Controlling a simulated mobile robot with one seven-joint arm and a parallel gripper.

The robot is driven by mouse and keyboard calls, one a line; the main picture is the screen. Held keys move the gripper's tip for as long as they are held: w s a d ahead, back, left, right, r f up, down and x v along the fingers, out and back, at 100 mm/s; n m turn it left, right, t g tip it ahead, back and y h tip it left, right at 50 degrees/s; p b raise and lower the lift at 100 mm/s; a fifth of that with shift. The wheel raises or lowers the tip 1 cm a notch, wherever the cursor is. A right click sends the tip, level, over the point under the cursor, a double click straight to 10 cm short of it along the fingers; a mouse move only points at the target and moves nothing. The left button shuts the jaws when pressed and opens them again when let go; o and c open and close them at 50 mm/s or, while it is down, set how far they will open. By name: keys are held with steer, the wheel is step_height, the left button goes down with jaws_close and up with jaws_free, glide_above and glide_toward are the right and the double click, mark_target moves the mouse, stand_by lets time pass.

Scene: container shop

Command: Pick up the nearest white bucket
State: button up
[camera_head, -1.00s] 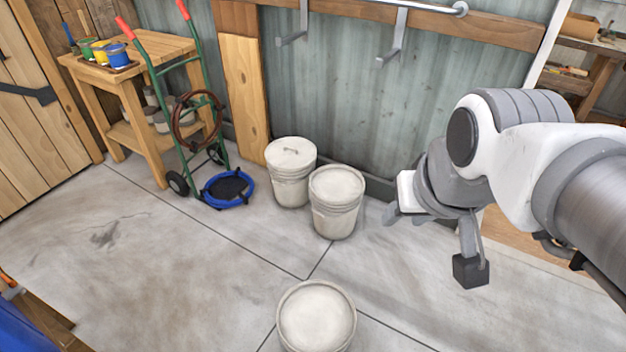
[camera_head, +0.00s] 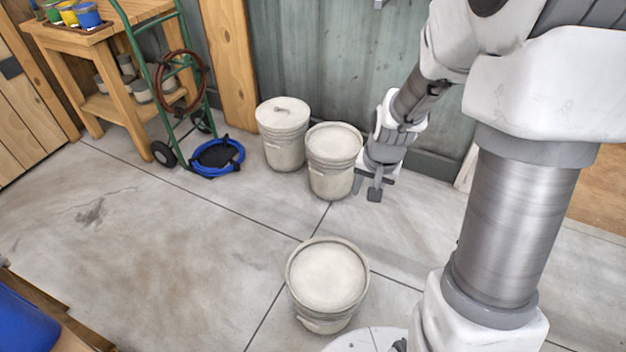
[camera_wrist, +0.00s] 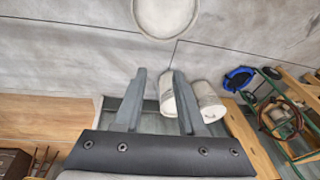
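The nearest white bucket (camera_head: 327,276) stands upright and lidded on the floor at lower middle in the head view. Part of its round top shows at the upper edge of the wrist view (camera_wrist: 166,14). Two more white buckets stand against the wall, a left one (camera_head: 283,135) and a right one (camera_head: 333,161). My gripper (camera_head: 367,188) hangs low beside the right wall bucket, beyond the nearest bucket and apart from it. In the wrist view its two fingers (camera_wrist: 160,74) are spread with nothing held between them. The wall buckets show behind the right finger.
A green hand truck (camera_head: 165,95) with a blue coil (camera_head: 217,157) at its foot stands left of the wall buckets. A wooden table (camera_head: 100,45) with paint pots is behind it. A blue object (camera_head: 22,322) is at the lower left. The floor (camera_head: 150,235) left of the nearest bucket is clear.

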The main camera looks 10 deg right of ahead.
step_height(320, 180, down, 20)
steer(key=d+r+m+g+b, duration=0.1)
steer(key=d+m+b, duration=0.1)
steer(key=m+b, duration=0.15)
steer(key=m+g+b, duration=0.1)
steer(key=m+b, duration=0.1)
steer(key=b, duration=0.7)
glide_above(354, 305)
steer(key=f, duration=3)
steer(key=shift+w+d, duration=0.2)
steer(key=shift+w, duration=0.05)
steer(key=shift+n, duration=0.25)
steer(key=shift+s+a+f+b, duration=0.1)
steer(key=shift+f+b, duration=0.95)
steer(key=shift+f, duration=1.9)
steer(key=shift+c, duration=0.3)
jaws_close()
steer(key=shift+r, duration=0.1)
